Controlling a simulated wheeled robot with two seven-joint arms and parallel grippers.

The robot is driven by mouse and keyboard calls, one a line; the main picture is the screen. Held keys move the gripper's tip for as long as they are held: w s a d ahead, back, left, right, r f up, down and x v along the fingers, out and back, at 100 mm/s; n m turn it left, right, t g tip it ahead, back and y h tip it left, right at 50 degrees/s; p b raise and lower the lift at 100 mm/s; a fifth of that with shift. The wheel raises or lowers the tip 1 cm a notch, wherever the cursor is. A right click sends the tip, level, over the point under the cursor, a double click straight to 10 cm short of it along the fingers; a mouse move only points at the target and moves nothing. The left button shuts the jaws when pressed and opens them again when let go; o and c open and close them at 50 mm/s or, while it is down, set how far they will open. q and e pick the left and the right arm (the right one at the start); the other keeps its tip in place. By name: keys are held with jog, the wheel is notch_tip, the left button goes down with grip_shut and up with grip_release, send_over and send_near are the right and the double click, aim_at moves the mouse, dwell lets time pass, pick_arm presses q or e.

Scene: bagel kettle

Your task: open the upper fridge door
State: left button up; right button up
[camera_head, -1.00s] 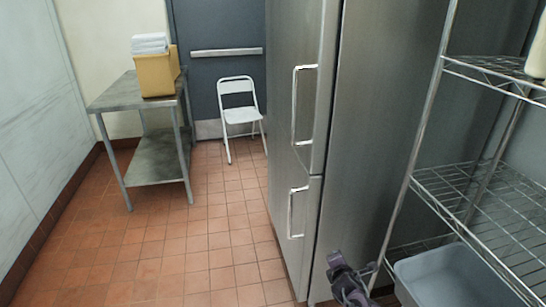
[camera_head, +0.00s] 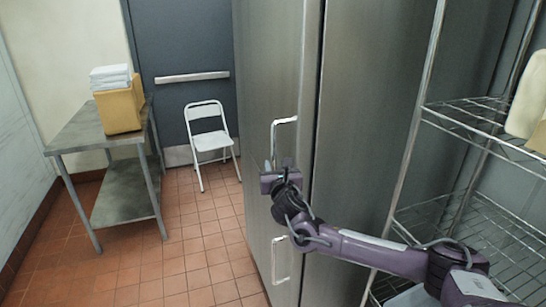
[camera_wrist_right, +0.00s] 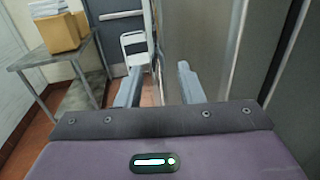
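The steel fridge (camera_head: 270,75) stands in the middle of the head view with its upper door shut. The upper door's handle (camera_head: 285,122) is a vertical bar; its lower part is hidden behind my right gripper. The lower handle (camera_head: 281,259) shows below. My right gripper (camera_head: 277,172) is in front of the fridge, overlapping the lower end of the upper handle; I cannot tell whether it touches. My left gripper is not in view.
A wire shelf rack (camera_head: 465,110) stands right of the fridge, close to my right arm. A steel table (camera_head: 85,135) with a yellow box (camera_head: 119,108) is at the left. A white folding chair (camera_head: 209,137) stands by the grey door (camera_head: 185,40). The tiled floor (camera_head: 200,245) between is clear.

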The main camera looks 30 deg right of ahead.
aim_at(274, 163)
jog(key=p+x, duration=0.1)
jog(key=x, duration=0.2)
jog(key=shift+w+f, duration=0.1)
jog(key=shift+w, duration=0.15)
grip_shut()
